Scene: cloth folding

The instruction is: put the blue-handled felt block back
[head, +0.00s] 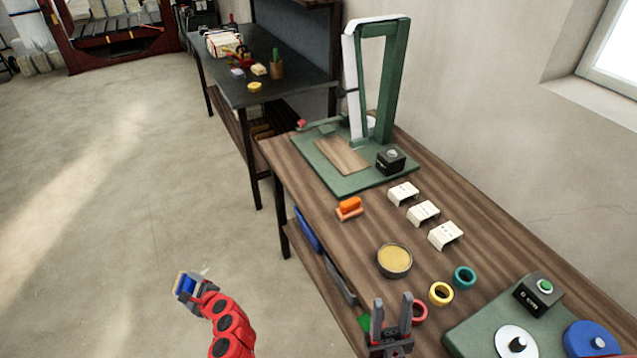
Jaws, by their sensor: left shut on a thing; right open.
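My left gripper (192,287) is shut on a small block with blue on it and a tan edge (180,283), which looks like the blue-handled felt block. It is held over the open floor, left of the wooden table, and the fingers hide part of it. My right gripper (392,305) is open and empty at the front of the table, fingers pointing up in the picture. An orange-handled block (349,208) lies on the wooden table (320,225) near its left edge.
On the table are a round tin (394,261), white labelled holders (423,213), yellow (441,293), teal (465,277) and red (419,313) rings, a green press (385,85) and a green machine (470,335). A dark bench (300,78) stands behind. Floor at left is clear.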

